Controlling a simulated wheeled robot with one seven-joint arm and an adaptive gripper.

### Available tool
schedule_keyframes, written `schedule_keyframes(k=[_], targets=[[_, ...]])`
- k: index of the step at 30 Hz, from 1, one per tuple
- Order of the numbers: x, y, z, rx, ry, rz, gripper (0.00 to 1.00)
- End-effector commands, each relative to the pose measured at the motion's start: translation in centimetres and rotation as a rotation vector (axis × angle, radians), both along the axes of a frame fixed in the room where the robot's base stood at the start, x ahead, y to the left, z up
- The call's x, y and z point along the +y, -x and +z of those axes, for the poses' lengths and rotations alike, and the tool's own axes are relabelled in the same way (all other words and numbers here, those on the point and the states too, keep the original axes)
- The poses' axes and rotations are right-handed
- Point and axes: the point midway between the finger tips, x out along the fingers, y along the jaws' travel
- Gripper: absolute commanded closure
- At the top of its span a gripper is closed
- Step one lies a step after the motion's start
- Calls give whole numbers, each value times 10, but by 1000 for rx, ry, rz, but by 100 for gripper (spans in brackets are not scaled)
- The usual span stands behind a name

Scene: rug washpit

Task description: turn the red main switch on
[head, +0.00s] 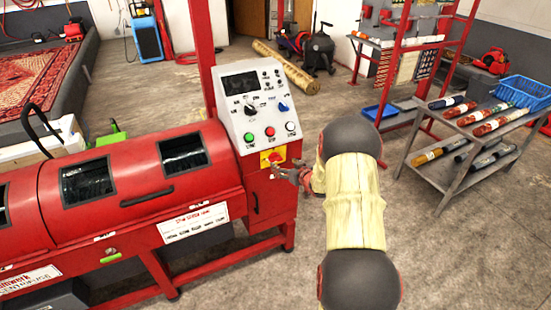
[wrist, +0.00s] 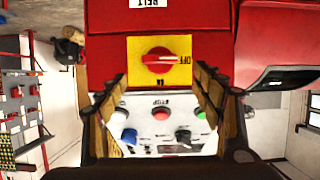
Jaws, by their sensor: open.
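The red main switch (wrist: 158,60) is a round knob on a yellow plate (wrist: 138,75). Its handle lies level, with the word OFF beside its right end in the wrist view, which shows the panel upside down. In the head view the switch (head: 273,157) is low on the front of the machine's control panel. My gripper (head: 297,176) is just in front of and slightly right of it there. In the wrist view my gripper (wrist: 163,82) is open and empty, its two fingers on either side of the plate's lower part, with no clear contact with the knob.
The sloped control panel (head: 237,112) has green, red and white buttons, a blue knob and a black knob close above the switch. The red machine drum (head: 130,175) extends left.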

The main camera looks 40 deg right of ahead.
Motion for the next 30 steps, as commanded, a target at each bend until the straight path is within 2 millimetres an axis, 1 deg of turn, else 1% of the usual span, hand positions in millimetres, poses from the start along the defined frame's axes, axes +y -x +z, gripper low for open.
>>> schedule_keyframes(k=[2, 5, 12, 18, 22, 29, 30], targets=[[-1, -5, 1, -12, -8, -1, 33], [-3, -14, -4, -11, -9, -2, 33], [-11, -48, -20, -9, -9, -2, 33], [-15, -66, -27, -9, -8, -3, 33], [-17, -71, -27, -9, -8, -4, 33], [-17, -71, -27, -8, -8, -4, 33], [-17, -71, -27, -8, -8, -4, 36]])
